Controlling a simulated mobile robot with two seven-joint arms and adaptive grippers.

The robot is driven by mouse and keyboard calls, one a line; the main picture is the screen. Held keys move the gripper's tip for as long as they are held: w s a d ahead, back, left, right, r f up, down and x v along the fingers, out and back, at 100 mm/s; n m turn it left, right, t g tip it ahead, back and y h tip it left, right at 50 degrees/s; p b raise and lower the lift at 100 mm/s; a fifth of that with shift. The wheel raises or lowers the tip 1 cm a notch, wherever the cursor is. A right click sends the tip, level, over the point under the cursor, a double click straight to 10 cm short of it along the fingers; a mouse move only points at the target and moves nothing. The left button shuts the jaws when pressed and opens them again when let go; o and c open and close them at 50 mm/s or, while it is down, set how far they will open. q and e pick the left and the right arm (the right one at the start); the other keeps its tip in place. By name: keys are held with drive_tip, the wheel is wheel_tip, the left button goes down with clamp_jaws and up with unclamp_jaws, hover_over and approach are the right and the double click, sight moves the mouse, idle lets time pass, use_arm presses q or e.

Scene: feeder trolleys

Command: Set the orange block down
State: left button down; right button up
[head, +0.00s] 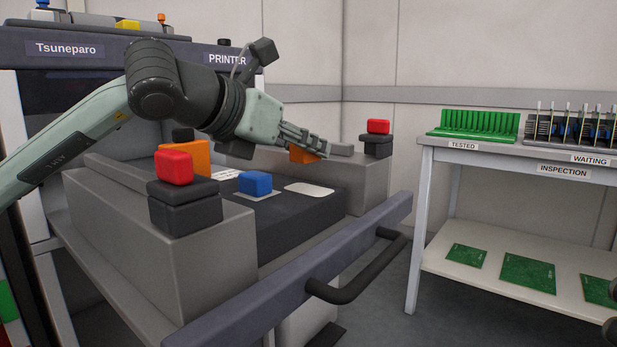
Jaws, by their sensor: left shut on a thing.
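My left gripper (302,143) reaches in from the left over the trolley and is shut on a small orange block (303,156). The block's upper part is hidden by the fingers. It is over the far right part of the dark trolley bed (300,222); I cannot tell whether it touches anything below. A white pad (310,189) lies bare on the bed, nearer than the block in the picture. A blue block (255,183) sits on another pale pad (257,196) to its left.
Red-topped black posts stand at the near left (175,168) and far right (378,127) of the trolley. A larger orange part (190,158) is behind the near post. The trolley's black handle (355,285) faces front. An inspection table (430,160) with green boards stands right.

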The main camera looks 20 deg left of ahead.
use_arm(q)
drive_tip(key=shift+w+d+f, duration=0.15)
drive_tip(key=shift+w+d, duration=0.05)
drive_tip(key=shift+w, duration=0.05)
drive_tip(key=shift+f, duration=0.25)
drive_tip(key=shift+f+b, duration=0.75)
drive_tip(key=shift+f, duration=1.2)
drive_tip(key=c, duration=1.2)
unclamp_jaws()
drive_tip(key=shift+s+a+r+p, duration=0.1)
drive_tip(key=shift+r+p, duration=0.2)
drive_tip(key=shift+p, duration=0.05)
drive_tip(key=v, duration=0.7)
